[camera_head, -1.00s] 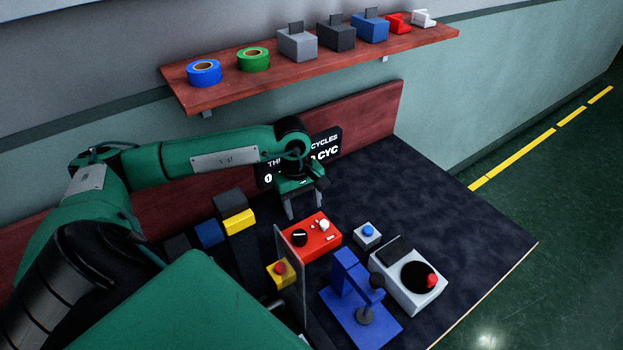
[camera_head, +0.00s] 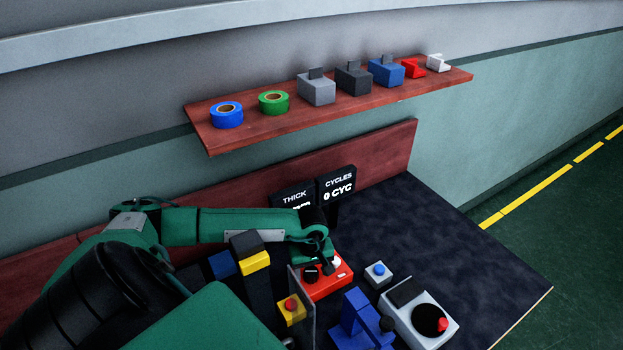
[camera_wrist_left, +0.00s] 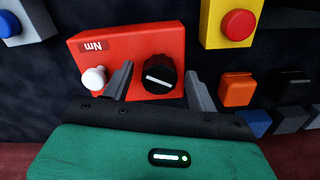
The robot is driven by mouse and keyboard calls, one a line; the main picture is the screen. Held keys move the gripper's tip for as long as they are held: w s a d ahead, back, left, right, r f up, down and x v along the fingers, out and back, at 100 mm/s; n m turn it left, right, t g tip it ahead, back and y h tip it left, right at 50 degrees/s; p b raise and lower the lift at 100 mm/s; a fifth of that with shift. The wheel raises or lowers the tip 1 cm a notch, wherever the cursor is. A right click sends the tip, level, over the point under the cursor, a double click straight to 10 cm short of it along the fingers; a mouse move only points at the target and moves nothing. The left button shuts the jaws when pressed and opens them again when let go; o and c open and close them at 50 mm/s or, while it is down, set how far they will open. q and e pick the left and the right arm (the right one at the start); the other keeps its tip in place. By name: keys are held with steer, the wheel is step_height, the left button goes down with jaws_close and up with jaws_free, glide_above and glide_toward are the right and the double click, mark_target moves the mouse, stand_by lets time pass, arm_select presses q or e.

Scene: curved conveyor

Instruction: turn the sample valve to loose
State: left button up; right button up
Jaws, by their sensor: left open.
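A red box (camera_head: 326,290) stands on the dark table, with a round black knob (camera_head: 311,274) and a white knob on top. In the wrist view the red box (camera_wrist_left: 100,62) carries an "Nm" label, the black knob (camera_wrist_left: 158,84) with a white pointer line, and the white knob (camera_wrist_left: 95,78). No label names a sample valve; this black knob could be it. My left gripper (camera_wrist_left: 160,69) is open, its fingers on either side of the black knob. I cannot tell whether they touch it. In the head view my left gripper hangs over the red box and partly hides it. My right gripper is not in view.
A yellow box with a red button (camera_head: 291,307) and a thin upright panel stand left of the red box. A blue-button box (camera_head: 378,274), blue stand (camera_head: 357,318) and grey device (camera_head: 420,312) stand to the right. The back right table is clear.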

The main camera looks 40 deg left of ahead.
arm_select(q)
steer(key=shift+f, duration=0.35)
steer(key=c, duration=1)
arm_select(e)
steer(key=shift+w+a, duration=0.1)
